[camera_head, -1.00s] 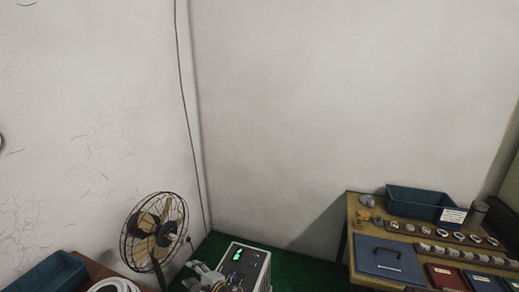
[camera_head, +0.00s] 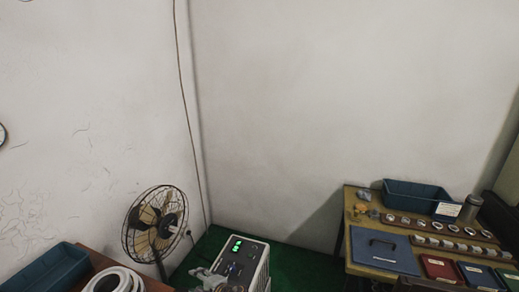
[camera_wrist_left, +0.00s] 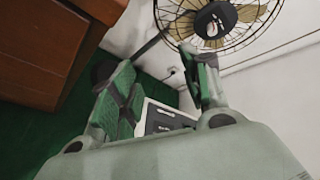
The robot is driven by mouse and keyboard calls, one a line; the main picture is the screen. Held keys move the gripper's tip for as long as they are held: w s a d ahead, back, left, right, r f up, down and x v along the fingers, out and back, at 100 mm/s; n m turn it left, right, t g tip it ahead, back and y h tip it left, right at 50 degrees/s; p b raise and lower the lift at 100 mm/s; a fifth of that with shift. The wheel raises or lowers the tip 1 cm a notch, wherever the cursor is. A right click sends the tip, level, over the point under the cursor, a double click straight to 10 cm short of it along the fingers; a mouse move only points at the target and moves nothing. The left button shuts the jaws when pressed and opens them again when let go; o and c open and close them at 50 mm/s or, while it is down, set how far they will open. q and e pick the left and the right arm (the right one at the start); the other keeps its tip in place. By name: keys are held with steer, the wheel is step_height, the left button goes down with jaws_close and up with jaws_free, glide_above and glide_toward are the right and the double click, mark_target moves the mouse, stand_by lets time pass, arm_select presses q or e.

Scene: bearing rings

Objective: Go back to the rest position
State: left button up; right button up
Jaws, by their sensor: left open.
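My left gripper (camera_head: 208,279) shows at the bottom edge of the head view as a pale grey shape in front of a white control box (camera_head: 243,262). Its lower part is cut off by the frame. In the left wrist view my left gripper (camera_wrist_left: 163,85) has its two green-padded fingers spread apart. Nothing is held between them. Beyond the fingers are the control box and the fan. I do not make out my right gripper in any view.
A caged fan (camera_head: 155,228) stands near the left wall. A brown table at lower left carries a blue bin (camera_head: 45,270) and white rings (camera_head: 112,281). Green floor lies between.

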arm_select(q)
steer(key=s+d+f+n+g+h, duration=0.2)
steer(key=s+h, duration=0.1)
steer(key=s, duration=0.3)
steer(key=s+d+f+n+g+h, duration=0.1)
steer(key=s+d+n+g+h, duration=0.15)
steer(key=s, duration=0.35)
steer(key=s+a+r+n+h, duration=0.2)
steer(key=s+r+n+h, duration=0.15)
steer(key=s, duration=0.35)
steer(key=s+a+r+n+h, duration=0.2)
steer(key=s+a+r, duration=0.15)
steer(key=s, duration=0.35)
step_height(320, 180, down, 32)
steer(key=s+g, duration=0.1)
steer(key=s, duration=0.1)
steer(key=s+a+f, duration=0.3)
steer(key=s+f, duration=0.7)
steer(key=s+a+f+g, duration=0.1)
steer(key=s+a+f, duration=0.2)
steer(key=s+f, duration=0.7)
steer(key=shift+s+f+y, duration=0.15)
steer(key=shift+s+y, duration=0.15)
steer(key=shift+s, duration=0.35)
arm_select(e)
steer(key=shift+w, duration=0.25)
